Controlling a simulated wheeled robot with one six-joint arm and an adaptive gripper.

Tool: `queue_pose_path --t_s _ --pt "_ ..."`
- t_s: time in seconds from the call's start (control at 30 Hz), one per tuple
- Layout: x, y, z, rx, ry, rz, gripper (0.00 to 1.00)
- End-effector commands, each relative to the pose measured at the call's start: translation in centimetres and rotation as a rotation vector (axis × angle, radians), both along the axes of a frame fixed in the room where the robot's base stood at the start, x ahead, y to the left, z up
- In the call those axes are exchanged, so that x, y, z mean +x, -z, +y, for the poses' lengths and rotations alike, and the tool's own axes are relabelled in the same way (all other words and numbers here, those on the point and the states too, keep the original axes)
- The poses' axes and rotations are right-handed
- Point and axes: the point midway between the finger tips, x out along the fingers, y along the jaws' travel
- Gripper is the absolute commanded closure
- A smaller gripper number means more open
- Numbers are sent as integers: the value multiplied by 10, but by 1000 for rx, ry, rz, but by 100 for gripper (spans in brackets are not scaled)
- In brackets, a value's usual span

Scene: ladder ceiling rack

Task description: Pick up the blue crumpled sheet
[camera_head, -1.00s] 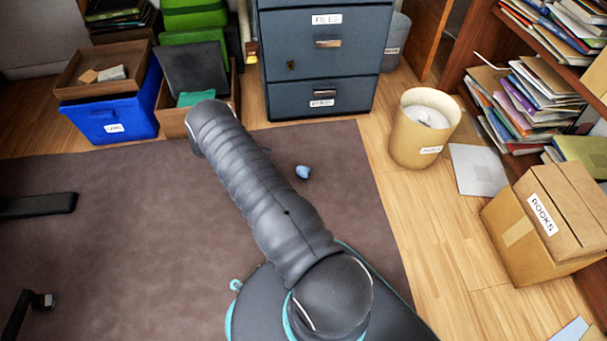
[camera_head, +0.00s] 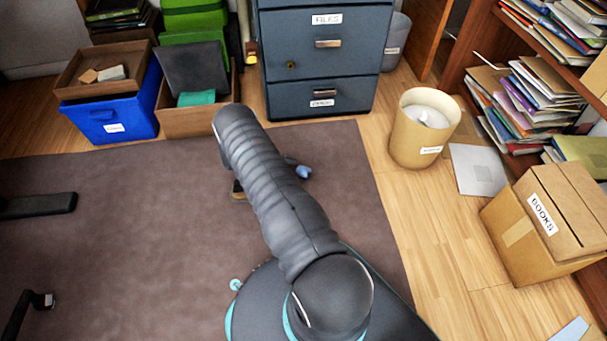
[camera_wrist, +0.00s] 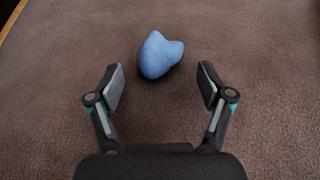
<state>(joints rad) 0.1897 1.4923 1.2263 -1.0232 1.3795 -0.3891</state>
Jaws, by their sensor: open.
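The blue crumpled sheet (camera_wrist: 158,55) lies on the brown rug as a small rounded lump in the wrist view. In the head view the sheet (camera_head: 303,172) shows just right of my arm. My gripper (camera_wrist: 160,84) is open and empty in the wrist view, its two fingers apart. The sheet is ahead of the fingertips, roughly centred between them and not touched. In the head view my arm hides most of the gripper; only small parts show on both sides of the arm.
The rug (camera_head: 120,220) is clear around the sheet. A blue filing cabinet (camera_head: 325,60) stands behind it. A tan bin (camera_head: 408,140) and a books box (camera_head: 560,225) stand on the wood floor at right. A blue box (camera_head: 110,122) is at back left.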

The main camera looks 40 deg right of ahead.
Motion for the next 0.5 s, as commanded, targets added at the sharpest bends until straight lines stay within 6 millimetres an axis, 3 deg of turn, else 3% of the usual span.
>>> queue_pose_path --t_s 0.3,0.5 --pt "-25 12 -31 0 2 2 20" --pt "-28 14 -36 -1 0 1 20"
